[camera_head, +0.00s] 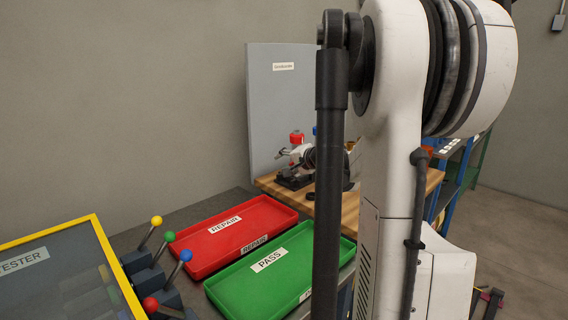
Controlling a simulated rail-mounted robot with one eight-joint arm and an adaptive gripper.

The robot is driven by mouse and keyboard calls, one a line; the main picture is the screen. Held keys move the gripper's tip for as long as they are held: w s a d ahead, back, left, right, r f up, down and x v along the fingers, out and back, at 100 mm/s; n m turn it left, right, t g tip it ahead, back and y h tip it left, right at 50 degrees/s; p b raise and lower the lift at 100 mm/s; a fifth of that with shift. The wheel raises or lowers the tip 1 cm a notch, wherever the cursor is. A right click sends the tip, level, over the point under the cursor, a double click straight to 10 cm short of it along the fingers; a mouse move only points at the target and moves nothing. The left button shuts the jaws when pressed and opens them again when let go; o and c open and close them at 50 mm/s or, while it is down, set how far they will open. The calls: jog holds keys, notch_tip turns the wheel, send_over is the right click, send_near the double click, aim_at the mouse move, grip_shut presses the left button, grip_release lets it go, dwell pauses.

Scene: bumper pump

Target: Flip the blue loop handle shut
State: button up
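A small blue part (315,131) shows at the back bench, just left of my dark arm link, which hides what lies behind it. It may be the blue loop handle, but its shape and whether it stands open or shut are too small to tell. A red part (297,137) stands left of it, above a dark fixture (292,180). White and dark parts among them look like the end of my arm, with my gripper (282,154) pointing left. I cannot tell its finger opening, or whether it touches anything.
A wooden bench top (268,184) carries the fixture before a grey panel (262,100). A red REPAIR tray (190,262) and green PASS tray (225,303) lie nearer, both empty where visible. Levers with coloured knobs (156,221) stand beside a yellow-framed tester (104,245) at left.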

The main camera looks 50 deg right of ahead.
dwell(0.4)
jog(key=s+a+r+n+g+y, duration=0.15)
jog(key=a+n, duration=0.25)
jog(key=a, duration=1)
jog(key=s+a+n+g+y, duration=0.1)
jog(key=s+a+n+g, duration=0.15)
jog(key=a, duration=1.25)
jog(key=s+a+f+n+g, duration=0.1)
jog(key=s+a+f+n, duration=0.2)
jog(key=s+a, duration=0.5)
jog(key=s+a+f+n+g, duration=0.1)
jog(key=s+a+f+n, duration=0.2)
jog(key=s+a+n, duration=0.3)
jog(key=s+a, duration=0.3)
jog(key=s, duration=0.3)
jog(key=shift+s+f, duration=0.15)
jog(key=shift+f, duration=0.05)
jog(key=shift+s+a+f+h, duration=0.2)
jog(key=shift+s+h, duration=0.05)
jog(key=shift+s, duration=0.1)
jog(key=shift+c, duration=0.2)
